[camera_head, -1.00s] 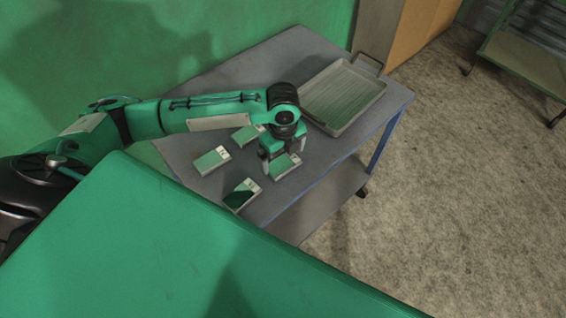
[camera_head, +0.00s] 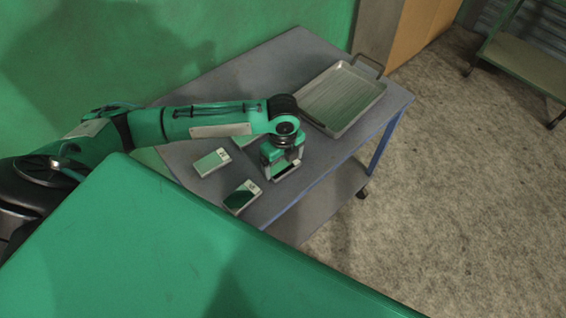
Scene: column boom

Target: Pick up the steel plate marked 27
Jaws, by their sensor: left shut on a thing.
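Several small steel plates with greenish faces lie on the blue-grey cart top (camera_head: 330,164). One plate (camera_head: 212,162) lies at left, another (camera_head: 242,196) near the front edge, and a third (camera_head: 244,140) is partly hidden behind my left arm. My left gripper (camera_head: 283,168) points down near the cart's front edge and is shut on a plate (camera_head: 287,172). The gripper covers most of this plate, and I cannot tell if it is clear of the surface. The markings are too small to read, so I cannot tell which plate is 27. My right gripper is out of view.
A shallow metal tray (camera_head: 371,98) with raised handles stands at the right of the cart top. Bare cart top lies behind my arm. A green wall (camera_head: 275,25) is behind the cart. Another cart (camera_head: 525,64) stands at the far right on open floor.

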